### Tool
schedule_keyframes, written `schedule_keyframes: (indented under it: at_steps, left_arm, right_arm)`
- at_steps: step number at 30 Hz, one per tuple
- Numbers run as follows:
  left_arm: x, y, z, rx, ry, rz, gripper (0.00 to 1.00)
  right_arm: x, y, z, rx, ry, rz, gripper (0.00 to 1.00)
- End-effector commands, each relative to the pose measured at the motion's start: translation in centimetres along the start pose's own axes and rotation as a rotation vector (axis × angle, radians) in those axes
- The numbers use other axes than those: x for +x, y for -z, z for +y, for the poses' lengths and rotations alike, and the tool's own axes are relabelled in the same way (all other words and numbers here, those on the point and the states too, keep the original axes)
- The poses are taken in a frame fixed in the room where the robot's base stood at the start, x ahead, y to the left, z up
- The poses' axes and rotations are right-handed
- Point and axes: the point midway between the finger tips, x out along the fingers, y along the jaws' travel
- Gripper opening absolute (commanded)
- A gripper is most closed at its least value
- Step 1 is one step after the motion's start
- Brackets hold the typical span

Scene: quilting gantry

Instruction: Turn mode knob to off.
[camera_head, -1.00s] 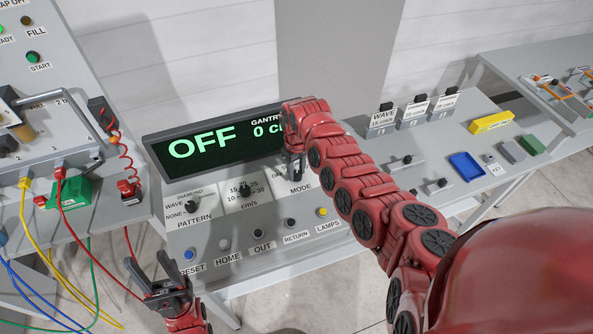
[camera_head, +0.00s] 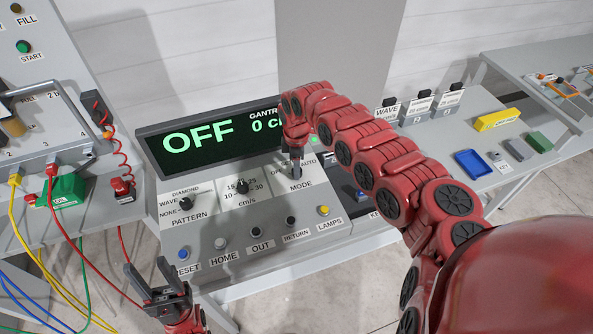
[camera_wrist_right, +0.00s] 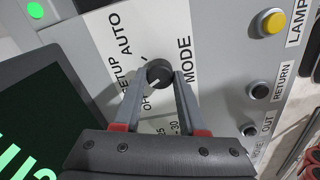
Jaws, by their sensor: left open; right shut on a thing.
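The dark round mode knob (camera_wrist_right: 158,73) sits on the white MODE panel, with SETUP, AUTO and a partly covered OFF label around it. A light pointer mark on the knob faces the OFF side in the right wrist view. My right gripper (camera_wrist_right: 162,80) is shut on the knob, one finger on each side. In the head view my right gripper (camera_head: 295,168) reaches down to the MODE label and hides the knob. The console display (camera_head: 245,147) reads OFF in large green letters. My left gripper (camera_head: 150,268) is open and empty, in front of the console's left end.
The pattern knob (camera_head: 186,203) and speed knob (camera_head: 241,187) are left of the mode knob. A row of buttons, including the yellow lamps button (camera_head: 324,210), runs along the front. A blue tray (camera_head: 474,164) and yellow block (camera_head: 497,120) lie on the right table.

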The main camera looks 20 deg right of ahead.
Motion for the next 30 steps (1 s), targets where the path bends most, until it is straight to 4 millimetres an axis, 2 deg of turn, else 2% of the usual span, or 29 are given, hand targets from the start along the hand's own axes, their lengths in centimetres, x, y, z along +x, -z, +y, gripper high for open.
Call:
schedule_keyframes:
  at_steps: [3,12,30]
  left_arm:
    - [-1.1,-0.2,0.1,0.000,0.000,0.000,0.50]
    - [-2.4,-0.4,0.1,0.000,0.000,0.000,0.50]
    - [-2.8,-0.5,0.1,0.000,0.000,0.000,0.50]
  right_arm:
    - [0.3,-0.1,0.1,-0.091,-0.003,0.000,0.00]
    - [0.1,0.0,0.1,-0.266,-0.004,0.001,0.00]
    - [-0.1,0.1,0.1,-0.343,-0.004,0.002,0.00]
